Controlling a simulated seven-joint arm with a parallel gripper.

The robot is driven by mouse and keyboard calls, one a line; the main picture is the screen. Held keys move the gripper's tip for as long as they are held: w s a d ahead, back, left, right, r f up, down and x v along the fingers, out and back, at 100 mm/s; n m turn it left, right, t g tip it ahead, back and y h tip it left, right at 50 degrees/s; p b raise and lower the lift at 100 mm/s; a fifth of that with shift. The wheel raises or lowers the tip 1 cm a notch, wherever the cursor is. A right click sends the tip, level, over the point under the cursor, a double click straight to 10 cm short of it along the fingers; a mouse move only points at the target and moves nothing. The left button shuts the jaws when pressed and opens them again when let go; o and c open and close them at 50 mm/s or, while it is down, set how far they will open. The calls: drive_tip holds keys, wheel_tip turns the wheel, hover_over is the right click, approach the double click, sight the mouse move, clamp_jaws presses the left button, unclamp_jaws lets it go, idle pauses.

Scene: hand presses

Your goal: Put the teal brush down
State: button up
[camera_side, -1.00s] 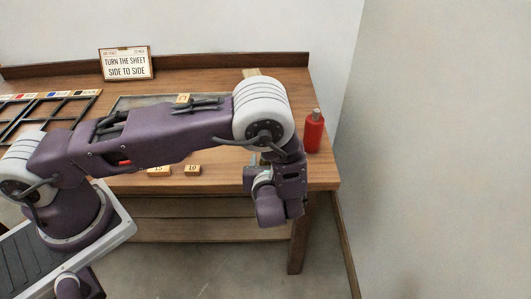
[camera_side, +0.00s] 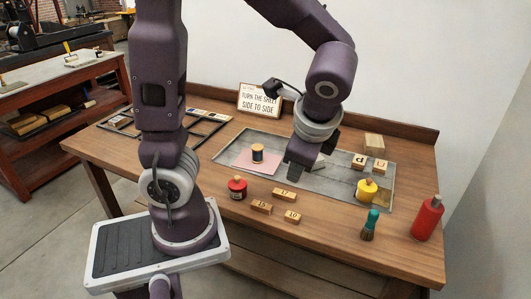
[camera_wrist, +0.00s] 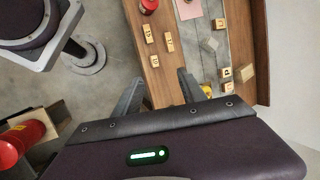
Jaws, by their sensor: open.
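The teal brush (camera_side: 370,225) stands upright on the wooden table near its front right, bristles down and teal handle up. Nothing holds it. My gripper (camera_side: 303,160) is behind and left of the brush, above the grey slab, clearly apart from it. In the wrist view my gripper (camera_wrist: 160,82) shows two spread fingers with nothing between them. I cannot see the brush in the wrist view.
A red bottle (camera_side: 427,218) stands right of the brush, and a yellow jar (camera_side: 367,190) behind it. Numbered wooden blocks (camera_side: 292,216) and a red jar (camera_side: 237,188) lie to the left. The grey slab (camera_side: 335,187) holds a pink sheet (camera_side: 243,162). The table's front edge is close.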

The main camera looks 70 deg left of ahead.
drive_tip(key=s+d+r+n+t+h, duration=0.4)
drive_tip(key=s+r+n+h, duration=0.1)
drive_tip(key=s+n, duration=0.3)
drive_tip(key=shift+s+d+r+n+h, duration=0.35)
drive_tip(key=shift+s+r, duration=0.3)
drive_tip(key=shift+r, duration=0.15)
